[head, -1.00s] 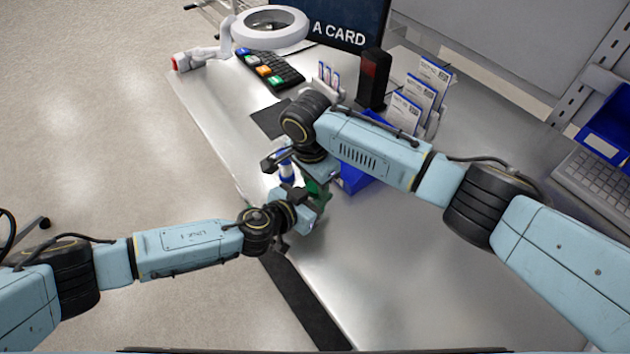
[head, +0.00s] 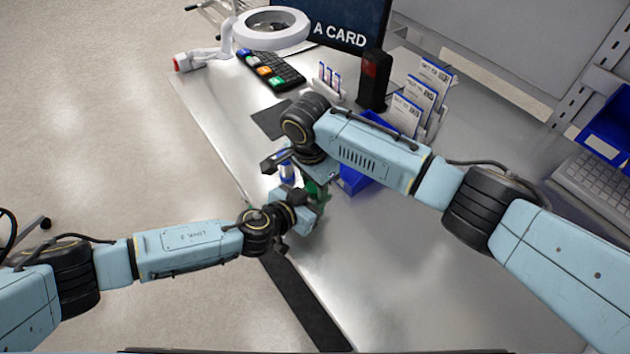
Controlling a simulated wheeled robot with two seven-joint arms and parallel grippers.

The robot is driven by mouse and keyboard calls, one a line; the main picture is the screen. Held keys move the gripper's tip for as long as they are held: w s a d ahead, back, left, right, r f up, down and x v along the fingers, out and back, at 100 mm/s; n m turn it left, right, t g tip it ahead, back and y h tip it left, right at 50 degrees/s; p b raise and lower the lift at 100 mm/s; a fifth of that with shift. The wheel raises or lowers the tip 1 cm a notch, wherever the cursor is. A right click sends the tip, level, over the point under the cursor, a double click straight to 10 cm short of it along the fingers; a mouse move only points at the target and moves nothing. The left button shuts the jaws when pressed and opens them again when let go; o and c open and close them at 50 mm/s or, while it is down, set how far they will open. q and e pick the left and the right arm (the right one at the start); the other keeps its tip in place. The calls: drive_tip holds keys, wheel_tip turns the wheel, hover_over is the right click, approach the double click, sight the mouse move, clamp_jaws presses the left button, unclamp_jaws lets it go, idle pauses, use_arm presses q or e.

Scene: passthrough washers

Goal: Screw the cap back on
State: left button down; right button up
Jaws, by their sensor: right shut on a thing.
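A green object (head: 315,190), which looks like the bottle, is partly visible between my two grippers near the table's left edge. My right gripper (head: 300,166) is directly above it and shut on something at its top. The cap itself is hidden by that gripper, so its fit on the bottle cannot be seen. My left gripper (head: 300,212) is low against the green object from the left. Its fingertips are mostly hidden, so I cannot tell whether they grip it.
A blue bin (head: 352,182) is right behind the grippers. Card holders (head: 420,100), a dark card reader (head: 374,78), a colored-key keypad (head: 270,70) and a ring lamp (head: 270,28) stand farther back. The metal table (head: 400,270) is clear at front right.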

use_arm(q)
drive_tip(key=shift+d+r, duration=0.2)
use_arm(e)
drive_tip(key=shift+s+d+f, duration=0.1)
drive_tip(key=shift+d+f, duration=0.15)
drive_tip(key=shift+f, duration=0.4)
use_arm(q)
drive_tip(key=shift+s, duration=0.1)
use_arm(e)
drive_tip(key=o, duration=0.8)
drive_tip(key=shift+c, duration=0.2)
drive_tip(key=shift+o, duration=0.2)
drive_tip(key=shift+d, duration=0.1)
drive_tip(key=r, duration=0.3)
drive_tip(key=shift+a+r, duration=0.2)
drive_tip(key=shift+r, duration=0.1)
use_arm(q)
drive_tip(key=shift+a+f, duration=0.15)
use_arm(e)
drive_tip(key=shift+a+r, duration=0.15)
drive_tip(key=shift+r, duration=0.3)
drive_tip(key=c, duration=0.7)
drive_tip(key=shift+f, duration=0.2)
